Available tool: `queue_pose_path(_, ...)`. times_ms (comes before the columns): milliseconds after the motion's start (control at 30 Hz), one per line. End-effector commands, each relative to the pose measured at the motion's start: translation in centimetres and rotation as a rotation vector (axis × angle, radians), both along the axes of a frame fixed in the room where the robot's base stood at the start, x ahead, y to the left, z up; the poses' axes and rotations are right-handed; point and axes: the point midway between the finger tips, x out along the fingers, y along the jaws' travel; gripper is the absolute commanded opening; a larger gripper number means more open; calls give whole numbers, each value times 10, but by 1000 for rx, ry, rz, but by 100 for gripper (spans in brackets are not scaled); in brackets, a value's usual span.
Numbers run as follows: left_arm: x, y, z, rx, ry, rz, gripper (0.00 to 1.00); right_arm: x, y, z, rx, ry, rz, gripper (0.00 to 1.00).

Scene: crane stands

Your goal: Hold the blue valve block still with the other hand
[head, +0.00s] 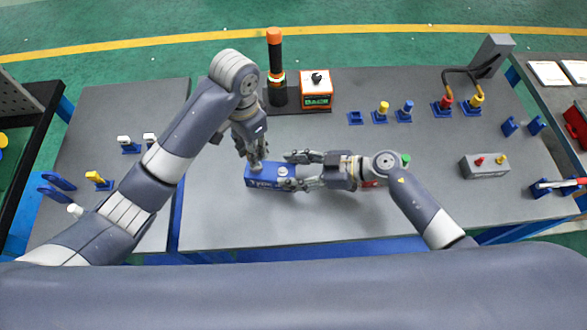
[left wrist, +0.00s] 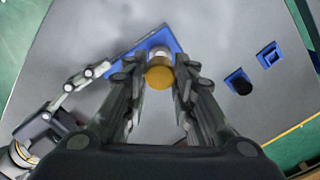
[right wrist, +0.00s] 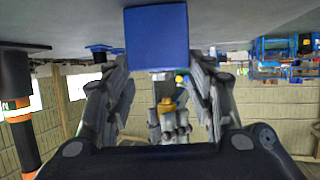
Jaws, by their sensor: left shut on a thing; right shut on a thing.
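The blue valve block (head: 262,183) lies on the middle grey table. In the left wrist view the blue block (left wrist: 150,48) runs diagonally under the jaws; in the right wrist view its end (right wrist: 157,35) fills the top centre. My right gripper (head: 290,171) comes in from the right and is shut on the block, one finger along each long side. My left gripper (head: 254,160) reaches down from above the block's left part. It is shut on a small gold-coloured part (left wrist: 160,78) on top of the block. The fingers hide much of both contacts.
An orange-topped black cylinder (head: 275,65) and an orange-and-white box (head: 316,88) stand behind. Small blue stands with coloured parts (head: 382,112) line the back right. A grey box (head: 484,166) stands at right. The table front (head: 230,230) is clear.

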Motion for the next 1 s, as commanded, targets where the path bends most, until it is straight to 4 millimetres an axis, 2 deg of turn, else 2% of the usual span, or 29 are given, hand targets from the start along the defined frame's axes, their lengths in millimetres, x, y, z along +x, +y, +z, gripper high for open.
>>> queue_pose_path(333, 0, 0, 3, -1, -1, 0, 0, -1, 1, 0, 2, 2, 1, 2)
queue_pose_path(367, 0, 0, 3, -1, -1, 0, 0, -1, 1, 0, 2, 2, 1, 57)
queue_pose_path(433, 0, 0, 3, -1, -1, 0, 0, -1, 1, 0, 2, 2, 1, 72)
queue_pose_path(833, 0, 0, 3, 0, 0, 0, 0, -1, -2, 1, 0, 1, 1, 73)
queue_pose_path(1000, 0, 0, 3, 0, 0, 0, 0, -6, -22, 8, -2, 0, 0, 73)
